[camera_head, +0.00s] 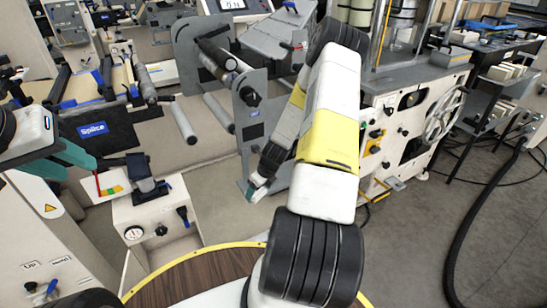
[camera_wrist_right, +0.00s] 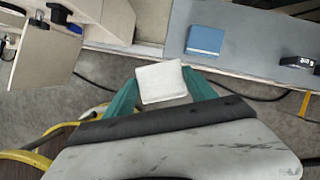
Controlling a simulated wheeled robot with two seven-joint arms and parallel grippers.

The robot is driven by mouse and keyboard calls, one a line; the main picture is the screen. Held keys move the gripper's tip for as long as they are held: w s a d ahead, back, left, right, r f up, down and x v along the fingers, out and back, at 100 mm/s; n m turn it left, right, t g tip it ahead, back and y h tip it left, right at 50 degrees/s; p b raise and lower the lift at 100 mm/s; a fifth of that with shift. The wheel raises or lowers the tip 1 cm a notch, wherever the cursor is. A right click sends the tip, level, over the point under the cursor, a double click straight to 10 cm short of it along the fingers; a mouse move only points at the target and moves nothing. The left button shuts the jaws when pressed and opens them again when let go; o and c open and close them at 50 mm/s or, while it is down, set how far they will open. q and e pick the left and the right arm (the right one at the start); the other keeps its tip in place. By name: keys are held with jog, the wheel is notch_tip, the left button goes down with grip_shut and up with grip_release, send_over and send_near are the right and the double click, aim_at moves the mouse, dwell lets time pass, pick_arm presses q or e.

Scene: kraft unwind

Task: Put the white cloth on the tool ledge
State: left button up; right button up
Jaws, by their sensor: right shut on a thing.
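The white cloth (camera_wrist_right: 162,82) is a small folded square in the right wrist view. My right gripper (camera_wrist_right: 163,92) is shut on it, with a teal finger on each side. In the head view my right gripper (camera_head: 257,187) hangs in front of the machine, small and partly hidden by its own arm. My left gripper (camera_head: 88,164) is at the left with teal fingers, near a small white box; its opening is unclear. A grey flat surface (camera_wrist_right: 245,58) lies ahead of the cloth in the wrist view; I cannot tell whether it is the tool ledge.
A blue square (camera_wrist_right: 206,40) and a black object (camera_wrist_right: 298,62) are on the grey surface. A white stand with a gauge (camera_head: 134,233) is at the left. A black hose (camera_head: 462,225) lies on the right floor.

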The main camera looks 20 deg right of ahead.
jog(key=s+d+f+m+h, duration=0.2)
jog(key=d+m, duration=0.3)
jog(key=shift+t, duration=0.4)
jog(key=w+d, duration=0.3)
jog(key=w+d+f, duration=0.1)
jog(key=w+d, duration=0.6)
jog(key=d, duration=0.1)
jog(key=shift+w+f, duration=0.25)
jog(key=shift+w, duration=0.1)
jog(key=shift+w+d+f, duration=0.1)
jog(key=shift+d+f, duration=0.05)
jog(key=shift+f, duration=0.75)
jog(key=shift+w+d+f, duration=0.1)
jog(key=shift+f, duration=0.75)
jog(key=o, duration=1.3)
jog(key=shift+f, duration=0.1)
